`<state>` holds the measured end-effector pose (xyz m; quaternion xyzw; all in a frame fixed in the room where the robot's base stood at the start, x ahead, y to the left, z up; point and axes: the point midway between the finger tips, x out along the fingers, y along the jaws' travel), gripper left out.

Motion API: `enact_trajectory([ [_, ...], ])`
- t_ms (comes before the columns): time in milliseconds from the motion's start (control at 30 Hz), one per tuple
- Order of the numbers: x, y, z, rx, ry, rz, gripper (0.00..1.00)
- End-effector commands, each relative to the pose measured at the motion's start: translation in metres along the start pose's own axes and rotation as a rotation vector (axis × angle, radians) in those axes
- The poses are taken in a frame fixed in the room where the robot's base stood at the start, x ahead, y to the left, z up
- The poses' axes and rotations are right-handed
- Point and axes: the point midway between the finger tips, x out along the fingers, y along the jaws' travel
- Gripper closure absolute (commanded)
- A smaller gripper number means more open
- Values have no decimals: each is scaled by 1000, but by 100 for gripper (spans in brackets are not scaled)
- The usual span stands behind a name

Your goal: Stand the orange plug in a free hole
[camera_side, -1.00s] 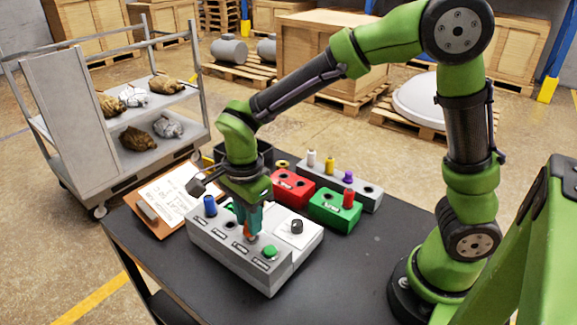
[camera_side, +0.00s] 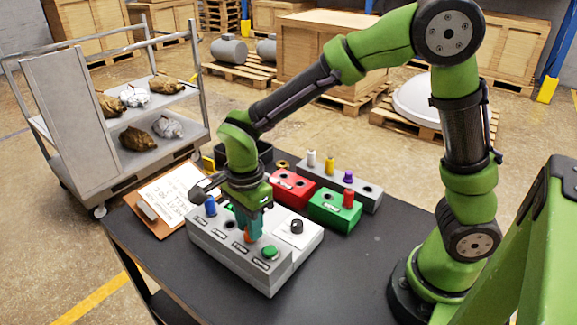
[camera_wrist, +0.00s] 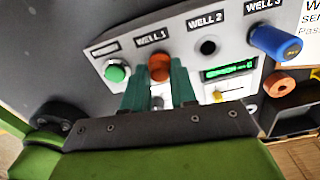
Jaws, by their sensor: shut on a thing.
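The orange plug (camera_side: 248,237) is between the fingertips of my gripper (camera_side: 248,229), which is shut on it. The plug is at the WELL 1 position of the grey block (camera_side: 262,279), and its round top (camera_wrist: 159,66) shows in the wrist view just beyond my fingers (camera_wrist: 160,87). Only a short part shows below the fingers in the side view; how deep it sits is hidden. The WELL 2 hole (camera_wrist: 208,47) is empty. A blue plug (camera_wrist: 275,42) stands in WELL 3; it also shows in the side view (camera_side: 210,206).
A green button (camera_side: 270,252) is beside WELL 1, and a dark knob (camera_side: 296,226) stands on the block. Behind are a red block (camera_side: 291,188), a green block (camera_side: 330,211) and a grey rack with plugs (camera_side: 371,199). A clipboard (camera_side: 157,203) lies left.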

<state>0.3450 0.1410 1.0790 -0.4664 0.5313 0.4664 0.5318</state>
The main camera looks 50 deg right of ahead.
Motion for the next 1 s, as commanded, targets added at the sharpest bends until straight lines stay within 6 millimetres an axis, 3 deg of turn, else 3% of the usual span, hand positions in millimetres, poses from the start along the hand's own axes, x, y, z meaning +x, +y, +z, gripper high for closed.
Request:
enact_trajectory([
  [167,0,0,0,0,0,0,100],
  [200,0,0,0,0,0,0,70],
  [367,0,0,0,0,0,0,46],
  [567,0,0,0,0,0,0,44],
  [733,0,0,0,0,0,0,22],
  [1000,0,0,0,0,0,0,22],
])
